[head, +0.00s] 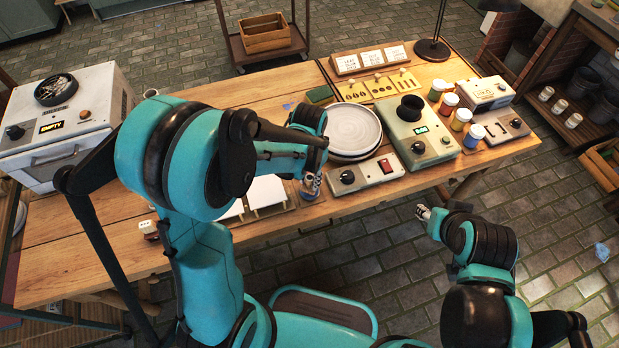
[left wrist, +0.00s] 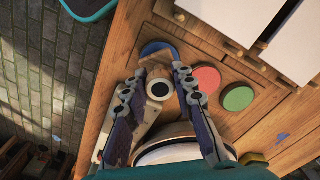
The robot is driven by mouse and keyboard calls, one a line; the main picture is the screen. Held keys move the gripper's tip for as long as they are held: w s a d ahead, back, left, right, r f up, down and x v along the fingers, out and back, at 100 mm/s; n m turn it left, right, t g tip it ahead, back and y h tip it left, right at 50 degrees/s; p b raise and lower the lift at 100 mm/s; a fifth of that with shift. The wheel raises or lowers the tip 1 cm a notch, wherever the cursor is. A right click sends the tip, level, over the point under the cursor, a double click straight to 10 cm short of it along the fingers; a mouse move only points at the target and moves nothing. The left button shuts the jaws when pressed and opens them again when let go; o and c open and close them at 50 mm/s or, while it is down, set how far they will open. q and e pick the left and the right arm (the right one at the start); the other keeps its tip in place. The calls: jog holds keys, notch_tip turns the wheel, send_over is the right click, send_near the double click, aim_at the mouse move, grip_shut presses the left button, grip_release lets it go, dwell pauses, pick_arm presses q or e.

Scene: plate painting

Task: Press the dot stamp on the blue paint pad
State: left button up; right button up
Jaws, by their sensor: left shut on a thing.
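My left gripper (head: 310,187) points down over the front of the wooden table. In the left wrist view, its fingers (left wrist: 160,72) are closed around the dot stamp (left wrist: 158,89), whose round pale top has a dark centre. The blue paint pad (left wrist: 160,49) lies just beyond the fingertips, partly hidden. I cannot tell whether the stamp touches it. My right gripper (head: 424,212) is in front of the table, away from these things; its finger opening is too small to judge.
A red pad (left wrist: 207,79) and green pad (left wrist: 238,97) lie right of the fingers. A pale plate (head: 352,130) and control box (head: 378,173) stand close by. White cards (head: 266,190) lie beside the pads. Paint jars (head: 461,120) stand at the right. The table's left front is mostly clear.

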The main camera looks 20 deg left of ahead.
pick_arm(q)
jog(key=shift+f+b, duration=0.55)
dwell(1.4)
notch_tip(320, 180, up, 7)
jog(key=p, duration=0.5)
dwell(0.5)
jog(key=shift+a, duration=0.1)
